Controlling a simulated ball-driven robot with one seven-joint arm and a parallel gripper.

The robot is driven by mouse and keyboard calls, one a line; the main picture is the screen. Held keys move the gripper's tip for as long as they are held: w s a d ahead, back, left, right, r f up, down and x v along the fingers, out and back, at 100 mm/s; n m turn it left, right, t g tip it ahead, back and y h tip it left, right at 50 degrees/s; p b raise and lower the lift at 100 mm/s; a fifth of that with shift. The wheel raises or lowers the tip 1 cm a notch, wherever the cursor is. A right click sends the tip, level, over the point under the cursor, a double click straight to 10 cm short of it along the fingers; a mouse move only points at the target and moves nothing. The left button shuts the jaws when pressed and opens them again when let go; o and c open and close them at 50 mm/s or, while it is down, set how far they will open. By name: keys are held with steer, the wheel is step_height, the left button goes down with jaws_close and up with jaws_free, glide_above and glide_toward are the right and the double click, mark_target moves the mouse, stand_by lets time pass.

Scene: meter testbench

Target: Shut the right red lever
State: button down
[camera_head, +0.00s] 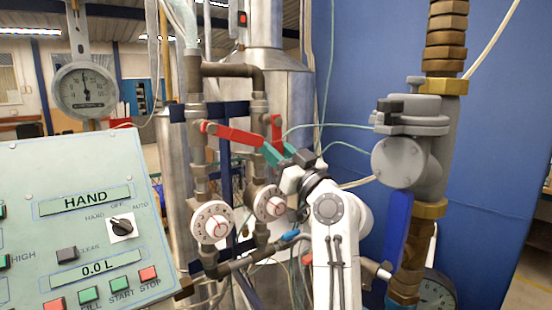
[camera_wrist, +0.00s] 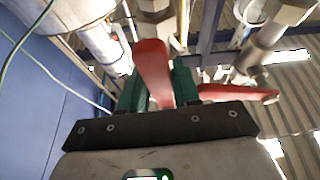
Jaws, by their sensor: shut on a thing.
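The right red lever (camera_head: 277,126) is on the right pipe's valve, and in the head view it appears upright. My gripper (camera_head: 278,150), with green fingers, is at its lower end. In the wrist view the lever (camera_wrist: 153,70) runs between the two fingers of my gripper (camera_wrist: 158,88), which is shut on it. The fingers and the dark gripper plate hide the lever's near end. The left red lever (camera_head: 232,133) lies slanted across from the left pipe towards the right one. It also shows in the wrist view (camera_wrist: 238,92), to the right of the fingers.
Two round white dials (camera_head: 211,223) (camera_head: 270,203) sit below the levers. A control panel (camera_head: 75,215) stands at the left. A thick pipe with a grey meter (camera_head: 400,160) and a blue handle (camera_head: 397,235) stands right of my arm. Thin hoses pass near my gripper.

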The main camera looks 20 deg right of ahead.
steer(key=n+b, duration=0.1)
steer(key=d+n+y+b, duration=0.1)
steer(key=b, duration=0.1)
steer(key=shift+w+f, duration=0.15)
steer(key=shift+d+r+n+g+y+b, duration=0.15)
steer(key=shift+r+n+g+y+b, duration=0.15)
steer(key=shift+n+b, duration=0.45)
steer(key=c, duration=1.2)
jaws_free()
steer(key=shift+r+p, duration=0.1)
steer(key=shift+p, duration=0.3)
